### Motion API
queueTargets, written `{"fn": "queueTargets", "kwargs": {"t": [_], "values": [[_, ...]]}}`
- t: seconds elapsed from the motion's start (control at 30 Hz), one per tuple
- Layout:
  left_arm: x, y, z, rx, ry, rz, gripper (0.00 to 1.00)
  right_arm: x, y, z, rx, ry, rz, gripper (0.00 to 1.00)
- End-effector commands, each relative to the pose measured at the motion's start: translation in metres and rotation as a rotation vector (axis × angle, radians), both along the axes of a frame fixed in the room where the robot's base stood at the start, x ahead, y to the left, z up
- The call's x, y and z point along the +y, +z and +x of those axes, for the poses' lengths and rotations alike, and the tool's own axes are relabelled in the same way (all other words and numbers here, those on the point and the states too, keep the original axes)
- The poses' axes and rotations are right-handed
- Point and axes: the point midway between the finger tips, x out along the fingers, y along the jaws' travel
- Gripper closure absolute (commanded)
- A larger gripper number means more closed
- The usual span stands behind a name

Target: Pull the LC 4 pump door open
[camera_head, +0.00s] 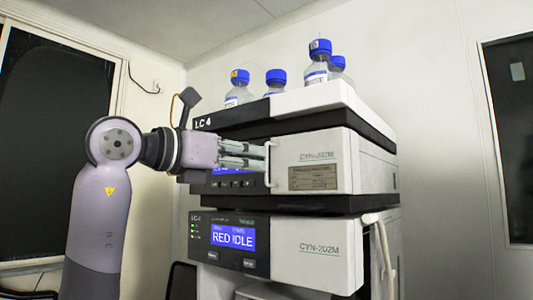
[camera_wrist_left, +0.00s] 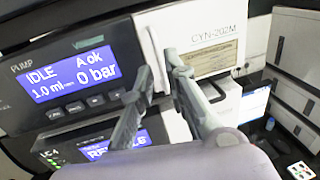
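The LC 4 pump (camera_head: 340,160) is the upper unit of the stack, with a white front door (camera_head: 315,150) that looks closed. A white vertical bar handle (camera_head: 267,164) stands at the door's left edge. It also shows in the left wrist view (camera_wrist_left: 153,45), between my fingertips. My left gripper (camera_head: 262,158) reaches in from the left. The pump's display (camera_wrist_left: 65,80) reads IDLE, 0 bar. My right gripper is not in view.
A lower unit (camera_head: 310,250) with a RED IDLE display sits beneath, with a pale hose (camera_head: 380,245) at its right. Several blue-capped bottles (camera_head: 275,80) stand on top of the stack. Free air lies in front of the door, right of my arm.

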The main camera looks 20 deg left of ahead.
Motion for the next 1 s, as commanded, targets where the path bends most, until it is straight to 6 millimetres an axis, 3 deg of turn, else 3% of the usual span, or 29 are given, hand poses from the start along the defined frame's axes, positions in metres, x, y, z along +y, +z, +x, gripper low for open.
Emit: {"fn": "queueTargets", "kwargs": {"t": [0.13,0.3,0.63,0.83,1.0], "values": [[-0.014,0.002,0.021,0.003,-0.002,-0.001,0.86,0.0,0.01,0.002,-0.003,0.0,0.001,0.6],[-0.021,0.001,0.034,0.001,-0.001,-0.001,0.86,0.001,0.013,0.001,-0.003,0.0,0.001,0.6],[-0.022,0.0,0.037,0.0,0.0,0.0,0.86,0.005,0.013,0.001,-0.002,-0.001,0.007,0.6],[-0.022,0.0,0.037,0.0,0.0,0.0,0.99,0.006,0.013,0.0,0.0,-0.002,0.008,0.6],[-0.022,0.0,0.037,0.0,0.0,0.0,1.0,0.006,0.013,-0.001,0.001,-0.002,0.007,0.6]]}}
